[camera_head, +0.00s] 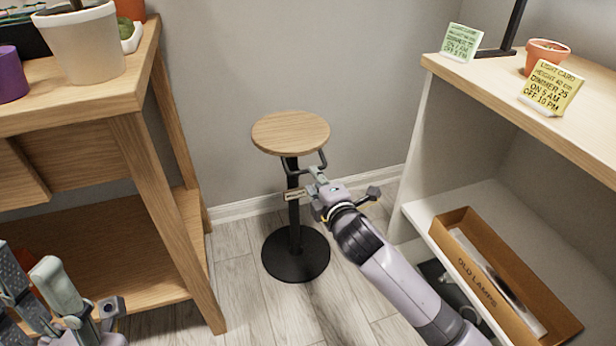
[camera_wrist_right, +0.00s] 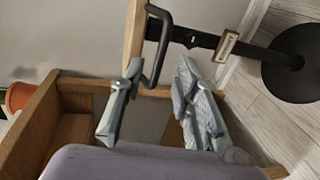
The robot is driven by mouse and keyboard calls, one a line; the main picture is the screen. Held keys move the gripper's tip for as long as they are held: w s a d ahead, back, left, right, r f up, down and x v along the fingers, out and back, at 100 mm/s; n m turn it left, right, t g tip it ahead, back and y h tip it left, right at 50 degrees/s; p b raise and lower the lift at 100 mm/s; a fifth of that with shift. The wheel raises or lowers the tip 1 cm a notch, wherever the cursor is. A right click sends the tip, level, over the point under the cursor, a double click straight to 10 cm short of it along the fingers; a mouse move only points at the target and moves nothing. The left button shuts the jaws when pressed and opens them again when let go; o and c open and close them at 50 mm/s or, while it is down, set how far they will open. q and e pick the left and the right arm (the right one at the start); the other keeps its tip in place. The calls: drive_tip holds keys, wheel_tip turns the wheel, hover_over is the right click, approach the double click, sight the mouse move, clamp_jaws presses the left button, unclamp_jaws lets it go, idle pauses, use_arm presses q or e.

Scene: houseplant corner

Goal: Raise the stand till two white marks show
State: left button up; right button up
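The stand has a round wooden top (camera_head: 290,132), a black post (camera_head: 294,215) and a round black base (camera_head: 296,255). A bent black handle (camera_head: 314,166) sticks out under the top; it also shows in the right wrist view (camera_wrist_right: 165,45). A small pale label (camera_wrist_right: 227,46) is on the post. I cannot make out clear white marks on the post. My right gripper (camera_head: 316,184) is at the handle, in front of the post. In the wrist view its fingers (camera_wrist_right: 160,80) are apart, with the handle's end between them. My left gripper (camera_head: 38,280) is open and empty at lower left.
A wooden bench (camera_head: 150,180) with pots stands left of the stand. A white shelf unit (camera_head: 418,150) stands right, with cards, a small terracotta pot (camera_head: 546,56) and a cardboard box of old lamps (camera_head: 500,275). Bare floor lies around the base; a wall is behind.

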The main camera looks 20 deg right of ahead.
drive_tip(key=b+x, duration=0.2)
drive_tip(key=x, duration=0.4)
drive_tip(key=shift+w, duration=0.15)
clamp_jaws()
drive_tip(key=shift+f, duration=0.1)
idle(0.6)
